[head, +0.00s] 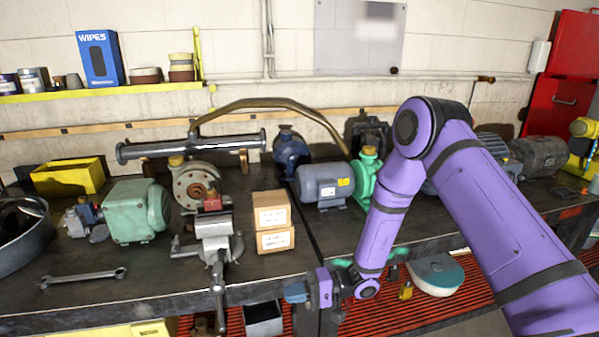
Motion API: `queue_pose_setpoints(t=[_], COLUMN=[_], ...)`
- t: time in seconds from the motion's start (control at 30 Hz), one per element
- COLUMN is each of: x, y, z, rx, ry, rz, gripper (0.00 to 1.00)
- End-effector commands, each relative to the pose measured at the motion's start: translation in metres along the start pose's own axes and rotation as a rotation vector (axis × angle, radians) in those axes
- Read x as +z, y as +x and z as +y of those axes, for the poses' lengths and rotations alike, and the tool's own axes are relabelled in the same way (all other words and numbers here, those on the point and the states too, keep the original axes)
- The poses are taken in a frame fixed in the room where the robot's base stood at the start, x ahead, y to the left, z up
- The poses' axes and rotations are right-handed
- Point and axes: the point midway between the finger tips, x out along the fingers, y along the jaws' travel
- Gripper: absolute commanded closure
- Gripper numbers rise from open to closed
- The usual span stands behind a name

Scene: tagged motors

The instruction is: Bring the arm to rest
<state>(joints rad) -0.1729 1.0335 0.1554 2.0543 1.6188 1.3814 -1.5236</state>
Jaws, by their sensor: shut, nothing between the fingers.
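My purple arm comes in from the lower right, bends at a high elbow and reaches down to the bench's front edge. My gripper (298,292) is at its lower end, small in the head view, in front of the bench edge and below the two cardboard boxes (272,220). It is shut with nothing held; its fingertips are hard to make out. A grey-blue motor (324,186) with a yellow tag stands on the bench behind the forearm. A green pump (366,180) beside it is partly hidden by my arm.
The dark workbench (150,275) also holds a vise (215,240), a green motor (135,212), a wrench (85,277) and a yellow bin (68,177). A bent pipe (270,103) arches behind. More motors stand right of my arm. A red slatted lower shelf (385,318) lies below the bench.

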Motion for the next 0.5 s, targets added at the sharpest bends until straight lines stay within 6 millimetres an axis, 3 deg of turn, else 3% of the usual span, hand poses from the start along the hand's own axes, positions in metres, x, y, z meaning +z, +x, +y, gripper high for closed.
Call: queue_pose_setpoints(t=[0.1, 0.5], x=[0.003, 0.038], y=[-0.013, -0.062], z=[-0.042, -0.15], rx=[0.049, 0.297], ry=[-0.014, -0.034], rz=[-0.069, -0.231], gripper=[1.0, 1.0])
